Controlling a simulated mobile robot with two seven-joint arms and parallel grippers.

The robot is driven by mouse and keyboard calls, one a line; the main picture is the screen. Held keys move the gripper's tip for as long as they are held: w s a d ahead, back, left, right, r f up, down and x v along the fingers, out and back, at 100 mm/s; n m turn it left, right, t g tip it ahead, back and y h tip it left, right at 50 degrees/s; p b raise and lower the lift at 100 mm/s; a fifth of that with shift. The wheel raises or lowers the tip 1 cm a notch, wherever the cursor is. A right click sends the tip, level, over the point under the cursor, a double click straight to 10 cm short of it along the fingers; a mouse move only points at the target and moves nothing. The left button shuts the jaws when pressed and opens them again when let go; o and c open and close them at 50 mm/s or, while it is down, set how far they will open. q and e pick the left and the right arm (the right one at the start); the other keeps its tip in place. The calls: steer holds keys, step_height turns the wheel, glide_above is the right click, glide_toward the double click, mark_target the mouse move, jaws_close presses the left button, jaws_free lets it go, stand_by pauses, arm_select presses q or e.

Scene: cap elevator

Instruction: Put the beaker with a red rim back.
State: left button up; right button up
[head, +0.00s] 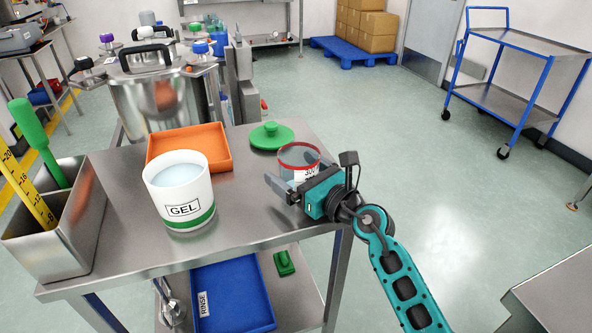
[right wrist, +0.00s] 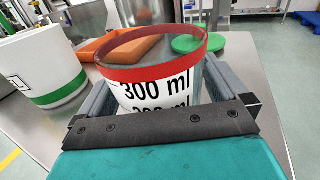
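The clear beaker with a red rim (head: 298,160) is at the right end of the steel table (head: 255,220). In the right wrist view the beaker (right wrist: 150,75) shows its red band and "300 ml" print. My right gripper (head: 294,172) has a finger on each side of the beaker; in the right wrist view the gripper (right wrist: 158,80) spans its width. I cannot tell whether the fingers press on the glass. The beaker's base is hidden, so I cannot tell if it touches the table. My left gripper is not in view.
A white GEL tub (head: 180,190), an orange tray (head: 205,142) and a green lid (head: 271,135) are near the beaker. A steel bin (head: 60,240) with tools stands at left. A blue RINSE tray (head: 235,295) lies on the lower shelf.

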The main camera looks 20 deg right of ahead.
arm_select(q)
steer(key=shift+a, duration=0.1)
arm_select(e)
steer(key=shift+r, duration=0.3)
steer(key=v, duration=1.1)
steer(key=shift+f, duration=0.2)
steer(key=shift+s+d, duration=0.15)
steer(key=shift+s, duration=0.1)
steer(key=shift+s+d, duration=0.1)
steer(key=shift+s, duration=0.1)
